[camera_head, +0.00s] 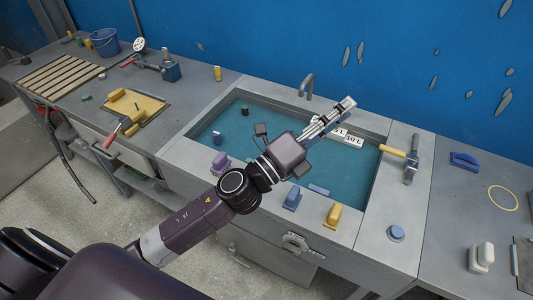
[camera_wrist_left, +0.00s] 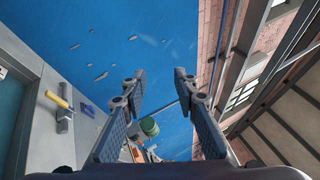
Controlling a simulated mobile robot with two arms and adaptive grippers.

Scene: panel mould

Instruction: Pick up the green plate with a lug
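My left gripper (camera_head: 345,106) reaches over the far side of the teal-lined sink. In the left wrist view its two fingers (camera_wrist_left: 160,76) stand apart with nothing between them, so it is open and empty. I cannot clearly make out a green plate with a lug. A small dark green piece (camera_head: 86,97) lies on the left counter, far from the gripper; its shape is too small to tell. My left arm hides part of the sink. My right gripper is not in view.
The sink (camera_head: 366,190) has a tap (camera_head: 306,86) at its back rim. A yellow-handled hammer (camera_head: 411,160) lies on its right. Blue (camera_head: 292,199) and yellow (camera_head: 333,215) tools stand on the front rim. A blue bucket (camera_head: 104,42) stands at left. A blue wall (camera_head: 400,60) closes the back.

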